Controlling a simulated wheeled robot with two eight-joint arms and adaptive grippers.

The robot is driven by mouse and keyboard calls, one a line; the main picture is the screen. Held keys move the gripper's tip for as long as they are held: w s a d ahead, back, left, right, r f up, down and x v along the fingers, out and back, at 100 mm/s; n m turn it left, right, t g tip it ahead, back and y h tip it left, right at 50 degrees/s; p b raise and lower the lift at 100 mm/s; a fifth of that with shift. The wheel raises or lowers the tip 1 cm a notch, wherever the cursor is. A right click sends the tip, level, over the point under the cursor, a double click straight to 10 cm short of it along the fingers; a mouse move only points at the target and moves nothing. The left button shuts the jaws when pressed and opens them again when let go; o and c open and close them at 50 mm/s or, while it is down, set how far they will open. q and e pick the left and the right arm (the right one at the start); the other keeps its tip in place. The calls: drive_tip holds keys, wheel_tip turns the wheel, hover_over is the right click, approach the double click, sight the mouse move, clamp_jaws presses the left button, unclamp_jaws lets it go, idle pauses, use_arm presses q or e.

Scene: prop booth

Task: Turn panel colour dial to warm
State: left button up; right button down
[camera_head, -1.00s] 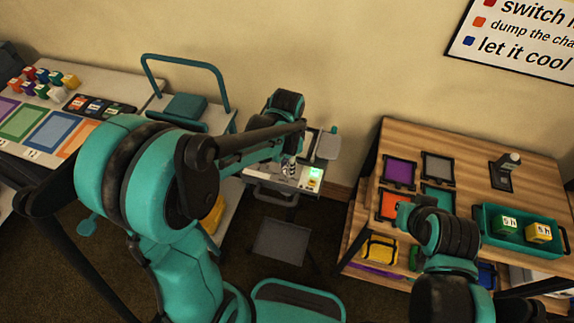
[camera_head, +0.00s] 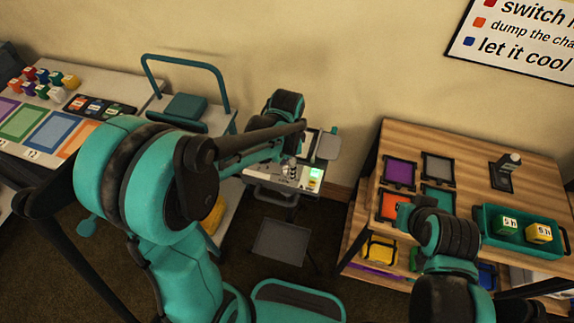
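A small light-coloured panel (camera_head: 300,182) with a lit green patch (camera_head: 316,173) stands against the wall in the middle of the head view. Which part of it is the colour dial is too small to tell. My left arm reaches across from the left to the panel. My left gripper (camera_head: 289,168) is at the panel's top, small and partly covered by my own arm, and its fingers are too unclear to read. My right arm is at the lower right, in front of the wooden table, and its gripper cannot be made out.
A wooden table (camera_head: 470,165) at right carries coloured frames and a teal tray (camera_head: 482,228) with a green and a yellow block. A teal-handled cart (camera_head: 188,108) stands left of the panel. A grey table (camera_head: 88,78) with coloured blocks and mats is at far left.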

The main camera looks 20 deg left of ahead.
use_arm(q)
wheel_tip(320, 180, up, 12)
idle(0.6)
idle(0.4)
drive_tip(key=n+t+b, duration=0.7)
drive_tip(key=n, duration=0.3)
approach(285, 171)
drive_tip(key=s+a+f, duration=0.3)
drive_tip(key=s+a, duration=0.1)
drive_tip(key=shift+s+a+r, duration=0.1)
drive_tip(key=shift+a, duration=0.1)
drive_tip(key=shift+p, duration=0.3)
idle(0.7)
